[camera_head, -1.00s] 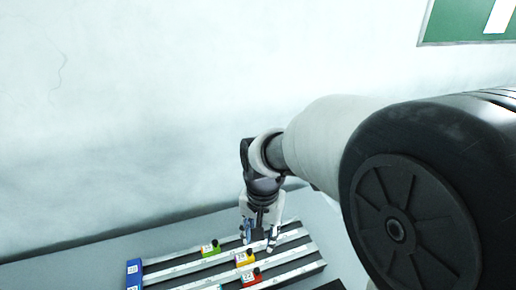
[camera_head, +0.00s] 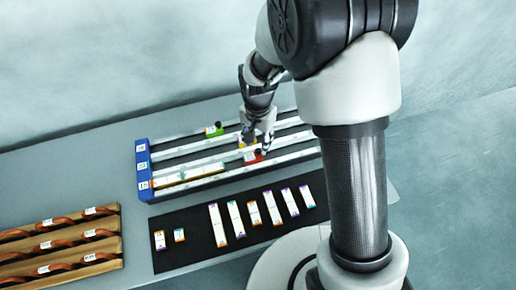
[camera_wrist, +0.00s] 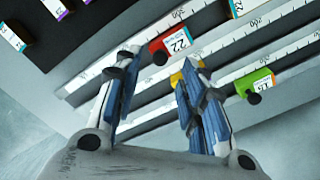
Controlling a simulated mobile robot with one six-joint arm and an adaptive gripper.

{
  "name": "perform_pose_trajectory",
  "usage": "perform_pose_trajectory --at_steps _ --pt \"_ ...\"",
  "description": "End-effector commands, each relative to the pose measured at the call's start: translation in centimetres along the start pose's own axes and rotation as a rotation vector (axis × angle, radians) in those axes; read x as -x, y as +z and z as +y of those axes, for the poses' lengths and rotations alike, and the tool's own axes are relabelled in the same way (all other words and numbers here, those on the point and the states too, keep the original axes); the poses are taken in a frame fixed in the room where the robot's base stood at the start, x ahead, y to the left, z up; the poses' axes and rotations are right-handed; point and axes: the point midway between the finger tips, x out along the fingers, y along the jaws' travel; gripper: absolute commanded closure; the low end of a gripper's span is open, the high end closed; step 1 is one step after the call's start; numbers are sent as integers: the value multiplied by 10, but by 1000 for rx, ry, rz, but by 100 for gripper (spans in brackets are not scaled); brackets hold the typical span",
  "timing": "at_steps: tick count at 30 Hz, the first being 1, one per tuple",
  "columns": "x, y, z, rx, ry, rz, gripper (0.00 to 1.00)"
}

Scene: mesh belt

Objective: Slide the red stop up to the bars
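The red stop (camera_head: 252,158) has a black knob and a white label and sits in the front channel of the rail fixture (camera_head: 283,157). In the wrist view the red stop (camera_wrist: 174,42) lies just beyond and between my fingertips. Pale bars (camera_head: 190,175) lie in the same channel toward the blue end block (camera_head: 143,170), with a gap between them and the stop. My gripper (camera_head: 257,144) is open and empty above the fixture; its spread fingers show in the wrist view (camera_wrist: 155,68). One finger partly hides the yellow stop (camera_wrist: 177,78).
A green stop (camera_head: 214,131) sits in the back channel. A black mat (camera_head: 195,250) with several labelled bars lies in front of the fixture. A wooden rack (camera_head: 60,262) stands at the left. The grey table (camera_head: 95,155) is clear behind it.

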Motion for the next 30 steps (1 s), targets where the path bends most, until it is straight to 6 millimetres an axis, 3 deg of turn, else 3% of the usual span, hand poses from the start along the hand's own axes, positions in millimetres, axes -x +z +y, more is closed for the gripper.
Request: perform_pose_trajectory --at_steps 3,9,20,30 --pt "-24 0 1 0 2 -2 62" --pt "-44 0 0 0 1 -1 62" --pt "-47 0 0 0 -1 1 62" --pt "-47 0 0 0 -1 1 85"
